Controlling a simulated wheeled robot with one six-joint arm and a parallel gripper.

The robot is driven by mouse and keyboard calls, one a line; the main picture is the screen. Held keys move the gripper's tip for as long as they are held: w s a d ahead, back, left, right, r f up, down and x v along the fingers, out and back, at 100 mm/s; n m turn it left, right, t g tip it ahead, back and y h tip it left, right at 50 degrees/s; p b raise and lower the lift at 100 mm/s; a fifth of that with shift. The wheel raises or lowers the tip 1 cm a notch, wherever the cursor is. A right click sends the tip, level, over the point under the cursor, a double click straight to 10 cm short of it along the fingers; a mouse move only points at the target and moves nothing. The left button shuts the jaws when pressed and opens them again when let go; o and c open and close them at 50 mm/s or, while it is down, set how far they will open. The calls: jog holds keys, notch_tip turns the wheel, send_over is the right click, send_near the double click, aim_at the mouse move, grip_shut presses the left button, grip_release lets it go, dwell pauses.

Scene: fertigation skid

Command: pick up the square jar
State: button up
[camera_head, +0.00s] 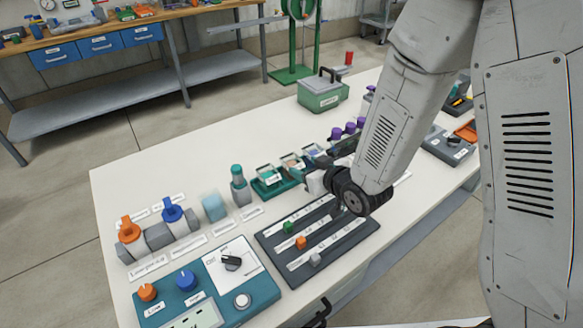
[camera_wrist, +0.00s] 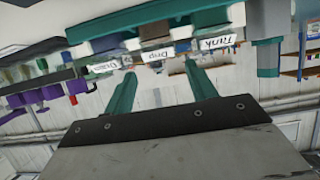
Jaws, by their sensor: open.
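Which one the task means I cannot tell. My gripper (camera_head: 297,171) is at the rack's front side, level with the middle of the row, and partly covers it. In the wrist view, which looks upside down, my gripper (camera_wrist: 160,70) has its two teal fingers apart and nothing held between them. The label reading Drip (camera_wrist: 155,55) lies ahead between the fingertips, with Tank (camera_wrist: 216,43) and Drain (camera_wrist: 104,67) to either side.
A dark slider panel (camera_head: 317,240) lies in front, a teal control box (camera_head: 207,290) at front left. The back left tabletop is clear.

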aim_at(287, 158)
jog(key=x, duration=0.8)
jog(key=shift+r, duration=0.15)
jog(key=c, duration=0.8)
